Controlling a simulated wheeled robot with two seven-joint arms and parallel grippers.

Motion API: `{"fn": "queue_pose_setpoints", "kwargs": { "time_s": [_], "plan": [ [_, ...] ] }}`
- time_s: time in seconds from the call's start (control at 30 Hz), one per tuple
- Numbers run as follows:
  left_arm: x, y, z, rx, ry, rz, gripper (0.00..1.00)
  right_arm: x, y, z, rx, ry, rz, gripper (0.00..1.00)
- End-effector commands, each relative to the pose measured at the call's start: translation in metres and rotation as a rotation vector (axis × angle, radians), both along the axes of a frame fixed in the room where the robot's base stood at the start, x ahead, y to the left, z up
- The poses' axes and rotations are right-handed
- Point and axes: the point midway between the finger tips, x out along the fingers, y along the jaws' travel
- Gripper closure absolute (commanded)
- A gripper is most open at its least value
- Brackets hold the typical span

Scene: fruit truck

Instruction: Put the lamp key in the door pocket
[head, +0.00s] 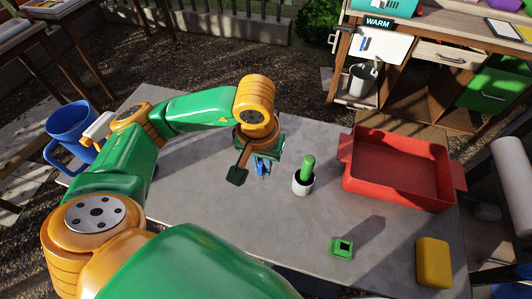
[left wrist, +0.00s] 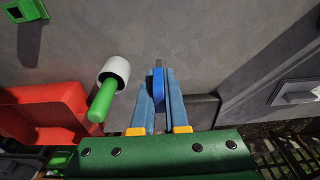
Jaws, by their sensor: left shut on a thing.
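My left gripper (head: 262,172) is above the grey table, left of the white cup. In the left wrist view its two light-blue fingers (left wrist: 160,100) are shut on a thin darker-blue piece (left wrist: 158,82), which seems to be the lamp key. It sticks out slightly at the fingertips; the rest is hidden between the fingers. In the head view only a bit of blue shows below the gripper. I cannot clearly make out the door pocket. A white panel (head: 372,46) with a small blue mark hangs under the WARM sign at the back. My right gripper is not in view.
A white cup (head: 303,184) with a green stick stands beside the gripper. A red tray (head: 400,170), a green block (head: 341,248) and a yellow block (head: 433,262) are on the right. A blue mug (head: 70,130) is at the left. The table's front middle is clear.

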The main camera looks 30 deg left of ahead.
Motion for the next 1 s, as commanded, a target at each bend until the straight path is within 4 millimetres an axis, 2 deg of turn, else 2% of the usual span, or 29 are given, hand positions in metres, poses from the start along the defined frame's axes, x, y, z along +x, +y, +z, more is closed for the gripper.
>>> {"fn": "queue_pose_setpoints", "kwargs": {
  "time_s": [0.1,0.3,0.37,0.47,0.87,0.9,0.97,1.0],
  "plan": [
    [0.018,0.009,-0.026,0.002,0.007,0.004,1.0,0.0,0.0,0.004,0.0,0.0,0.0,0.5],
    [0.038,0.018,-0.052,0.004,0.003,0.001,1.0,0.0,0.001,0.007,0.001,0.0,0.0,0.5],
    [0.036,0.017,-0.062,0.003,0.008,-0.002,1.0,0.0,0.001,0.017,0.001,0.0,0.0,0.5],
    [0.037,0.016,-0.077,0.001,0.003,-0.004,1.0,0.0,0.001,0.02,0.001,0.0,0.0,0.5],
    [0.038,0.016,-0.086,0.002,-0.001,-0.004,1.0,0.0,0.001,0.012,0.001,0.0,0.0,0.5],
    [0.038,0.016,-0.084,0.001,-0.001,-0.004,0.78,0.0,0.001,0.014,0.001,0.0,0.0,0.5],
    [0.038,0.016,-0.084,0.001,-0.001,-0.004,0.61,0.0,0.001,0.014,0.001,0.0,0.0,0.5],
    [0.038,0.016,-0.084,0.001,-0.001,-0.004,0.58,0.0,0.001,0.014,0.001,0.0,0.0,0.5]
  ]
}}
